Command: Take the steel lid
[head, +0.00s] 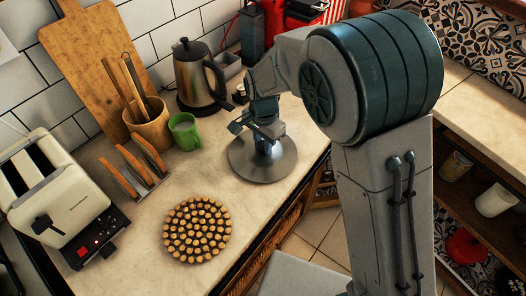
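The steel lid (278,167) is a round, shiny grey disc at the right edge of the counter, in the middle of the head view. It looks flat on or just above the counter; I cannot tell which. My gripper (262,138) is over the lid's middle, pointing down. It hides the top of the lid's centre, where a dark part shows under the fingers. I cannot tell whether the fingers are closed around that part.
A green mug (184,132), a kettle (196,78) and a utensil pot (150,124) stand behind and left of the lid. A round cork trivet (197,230) lies in front. A toaster (62,195) and a wooden rack (136,172) are at left. Open shelving (480,225) is at right.

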